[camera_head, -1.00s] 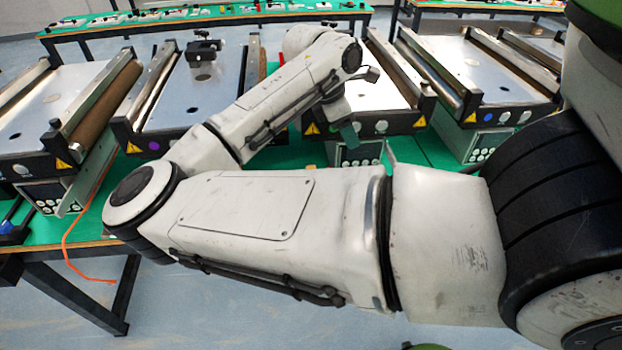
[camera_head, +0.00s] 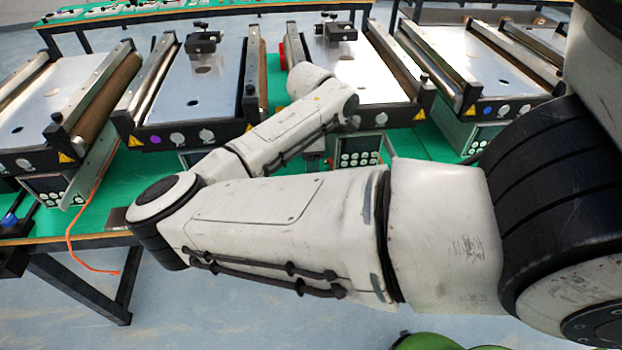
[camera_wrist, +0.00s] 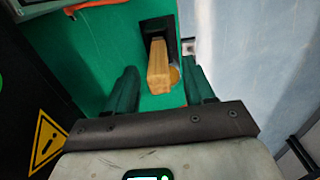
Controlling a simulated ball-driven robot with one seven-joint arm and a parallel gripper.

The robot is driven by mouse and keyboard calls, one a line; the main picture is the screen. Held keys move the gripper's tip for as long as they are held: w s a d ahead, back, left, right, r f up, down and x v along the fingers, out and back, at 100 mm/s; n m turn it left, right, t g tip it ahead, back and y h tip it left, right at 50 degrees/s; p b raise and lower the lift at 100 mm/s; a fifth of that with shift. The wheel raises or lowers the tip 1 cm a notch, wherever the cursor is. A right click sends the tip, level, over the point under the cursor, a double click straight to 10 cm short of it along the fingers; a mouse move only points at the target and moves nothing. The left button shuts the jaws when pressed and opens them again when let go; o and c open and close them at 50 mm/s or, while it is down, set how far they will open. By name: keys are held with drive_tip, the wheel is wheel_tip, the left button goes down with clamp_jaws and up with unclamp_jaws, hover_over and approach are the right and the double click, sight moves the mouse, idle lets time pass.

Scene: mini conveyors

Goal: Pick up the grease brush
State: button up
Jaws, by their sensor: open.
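In the wrist view, a wooden block-like handle (camera_wrist: 159,66), which looks like the grease brush, stands out from a dark recess or plate on the green table surface. Its far end is against the dark part, and I cannot make out any bristles. My gripper (camera_wrist: 160,78) is open, with one dark green finger on each side of the handle and visible gaps between. Whether the fingertips are level with the handle is hard to tell. In the head view my arm hides the brush and most of the gripper.
Several mini conveyors stand in a row on the green table (camera_head: 108,209), including one at centre right (camera_head: 366,72). An orange cable (camera_head: 72,240) hangs over the front edge. In the wrist view a dark panel with a yellow warning sign (camera_wrist: 46,141) is close on the left.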

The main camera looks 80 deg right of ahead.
drive_tip(key=shift+f, duration=1.35)
drive_tip(key=shift+c, duration=0.3)
clamp_jaws()
wheel_tip(320, 180, up, 10)
drive_tip(key=shift+r+b, duration=0.1)
drive_tip(key=shift+b, duration=0.65)
